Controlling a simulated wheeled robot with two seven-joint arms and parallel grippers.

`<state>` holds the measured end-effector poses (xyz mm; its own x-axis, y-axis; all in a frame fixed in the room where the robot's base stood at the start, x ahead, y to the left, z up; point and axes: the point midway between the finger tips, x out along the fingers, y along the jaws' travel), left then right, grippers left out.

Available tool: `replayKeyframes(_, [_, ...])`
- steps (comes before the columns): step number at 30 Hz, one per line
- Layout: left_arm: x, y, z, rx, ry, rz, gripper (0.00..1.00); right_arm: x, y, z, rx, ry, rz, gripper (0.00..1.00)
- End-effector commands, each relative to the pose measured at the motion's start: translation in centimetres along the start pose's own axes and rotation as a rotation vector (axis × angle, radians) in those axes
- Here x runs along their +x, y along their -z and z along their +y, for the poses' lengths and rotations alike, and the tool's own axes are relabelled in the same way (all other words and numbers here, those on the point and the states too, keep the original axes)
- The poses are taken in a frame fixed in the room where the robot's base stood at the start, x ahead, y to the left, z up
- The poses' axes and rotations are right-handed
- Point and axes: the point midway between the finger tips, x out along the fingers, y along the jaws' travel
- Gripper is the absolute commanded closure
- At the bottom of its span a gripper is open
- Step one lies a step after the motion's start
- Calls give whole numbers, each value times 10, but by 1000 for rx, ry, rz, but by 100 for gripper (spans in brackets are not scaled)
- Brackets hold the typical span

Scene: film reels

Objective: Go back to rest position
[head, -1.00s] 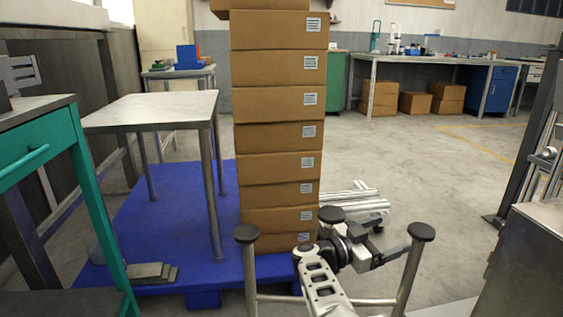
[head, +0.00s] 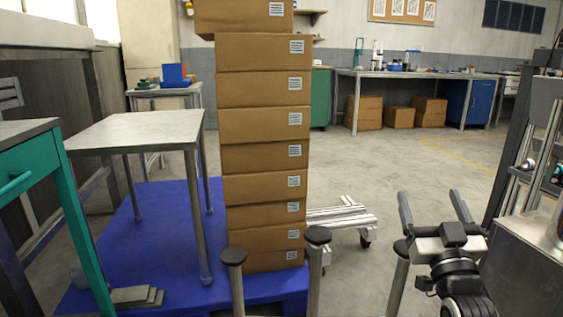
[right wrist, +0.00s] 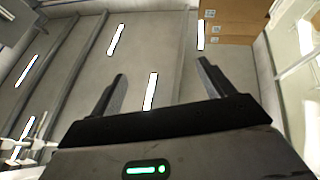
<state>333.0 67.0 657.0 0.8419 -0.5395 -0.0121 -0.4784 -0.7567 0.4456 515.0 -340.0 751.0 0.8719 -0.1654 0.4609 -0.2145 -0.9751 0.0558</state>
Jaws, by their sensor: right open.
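My right gripper (head: 432,208) is at the lower right of the head view, with its two fingers apart and pointing up and away. It holds nothing. In the right wrist view its fingers (right wrist: 160,88) are spread against the ceiling, with nothing between them. My left gripper does not show in the head view.
A tall stack of brown cartons (head: 262,155) stands on a blue pallet (head: 145,250), beside a metal table (head: 140,130). A wheeled metal cart (head: 340,217) stands behind my right gripper's left side. Round-capped metal posts (head: 232,258) stand close in front. Open floor (head: 420,165) lies beyond.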

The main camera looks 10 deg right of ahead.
Motion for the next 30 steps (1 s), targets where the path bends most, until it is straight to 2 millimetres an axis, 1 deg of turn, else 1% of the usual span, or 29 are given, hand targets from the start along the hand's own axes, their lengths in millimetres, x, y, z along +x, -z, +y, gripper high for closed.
replayKeyframes(1, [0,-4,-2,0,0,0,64,-25,-9,-34,54,90,-58,19])
replayKeyframes(2, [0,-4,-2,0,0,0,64,-39,-12,-53,91,138,-92,19])
replayKeyframes(3, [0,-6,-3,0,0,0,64,-58,-15,-77,142,200,-139,19])
replayKeyframes(5, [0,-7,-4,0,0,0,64,-88,-18,-110,220,286,-213,19])
replayKeyframes(6, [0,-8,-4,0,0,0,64,-108,-17,-130,272,339,-260,19])
replayKeyframes(8, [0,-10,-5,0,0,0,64,-138,-15,-156,347,409,-330,19])
replayKeyframes(9, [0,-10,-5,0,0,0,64,-157,-12,-171,395,451,-375,19])
replayKeyframes(11, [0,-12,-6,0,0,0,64,-184,-6,-191,466,509,-441,19])
replayKeyframes(12, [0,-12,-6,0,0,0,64,-202,-1,-203,512,545,-483,19])
replayKeyframes(16, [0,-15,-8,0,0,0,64,-256,23,-234,668,650,-620,19])
replayKeyframes(17, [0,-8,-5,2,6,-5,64,-258,33,-236,681,658,-641,19])
replayKeyframes(18, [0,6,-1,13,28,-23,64,-245,42,-232,648,640,-649,19])
replayKeyframes(25, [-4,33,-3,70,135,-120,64,-227,58,-218,522,586,-743,19])
replayKeyframes(30, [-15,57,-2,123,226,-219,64,-217,76,-201,408,548,-836,19])
